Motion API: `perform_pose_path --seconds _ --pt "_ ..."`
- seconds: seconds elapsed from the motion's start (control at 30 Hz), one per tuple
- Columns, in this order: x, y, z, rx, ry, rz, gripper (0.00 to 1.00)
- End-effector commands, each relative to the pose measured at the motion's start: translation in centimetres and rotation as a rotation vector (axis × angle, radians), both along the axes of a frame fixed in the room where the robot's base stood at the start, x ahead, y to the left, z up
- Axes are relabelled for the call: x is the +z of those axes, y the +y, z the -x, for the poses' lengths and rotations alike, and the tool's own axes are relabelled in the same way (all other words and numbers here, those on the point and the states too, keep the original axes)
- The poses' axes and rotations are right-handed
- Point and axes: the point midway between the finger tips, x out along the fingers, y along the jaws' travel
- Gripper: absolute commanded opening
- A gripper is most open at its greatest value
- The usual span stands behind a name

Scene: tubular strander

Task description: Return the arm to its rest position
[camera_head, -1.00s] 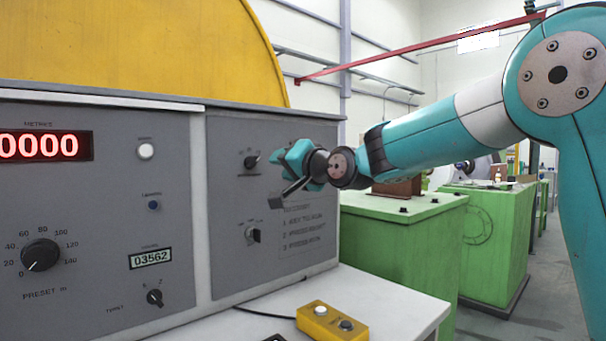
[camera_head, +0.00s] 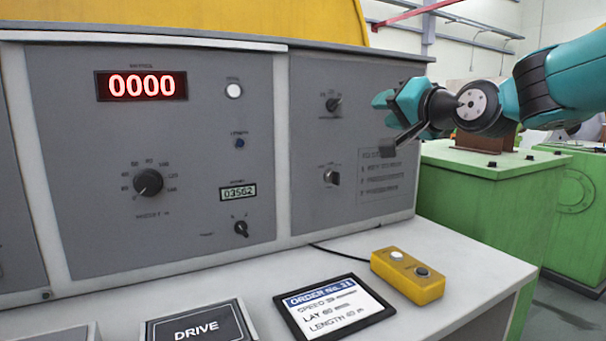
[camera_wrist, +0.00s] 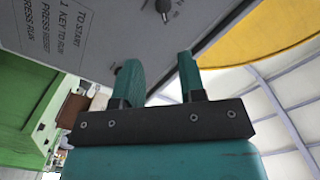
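My teal arm reaches in from the right in the head view. My gripper (camera_head: 384,124) is in front of the right end of the grey control panel (camera_head: 300,215), in front of the printed instruction text. In the wrist view my gripper (camera_wrist: 161,72) shows two teal fingers standing apart with nothing between them. The panel face with a dark knob (camera_wrist: 163,8) and the text shows beyond the fingers. I cannot tell how far the fingertips are from the panel, but no knob is between them.
On the white desk (camera_head: 455,245) are a yellow button box (camera_head: 408,276), an order tablet (camera_head: 335,306) and a DRIVE plate (camera_head: 198,324). Green machine housings (camera_head: 480,205) stand to the right. The panel carries a red 0000 display (camera_head: 142,85) and several knobs.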

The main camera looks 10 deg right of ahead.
Motion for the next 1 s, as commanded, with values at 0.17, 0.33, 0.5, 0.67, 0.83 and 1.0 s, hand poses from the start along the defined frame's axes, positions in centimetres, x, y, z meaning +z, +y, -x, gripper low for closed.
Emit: perform_pose_path --seconds 0.17,0.33,0.5,0.67,0.83,1.0 --pt "-5.7 4.5 4.1 0.133 0.194 0.165 0.37" --pt "-14.2 9.2 13.0 0.396 0.465 0.446 0.37" --pt "-19.9 10.7 21.8 0.655 0.654 0.673 0.37" --pt "-23.4 10.4 29.0 0.875 0.780 0.837 0.37" --pt "-21.8 9.6 32.8 1.001 0.842 0.923 0.37" --pt "-17.5 9.6 32.7 0.997 0.841 0.920 0.37"
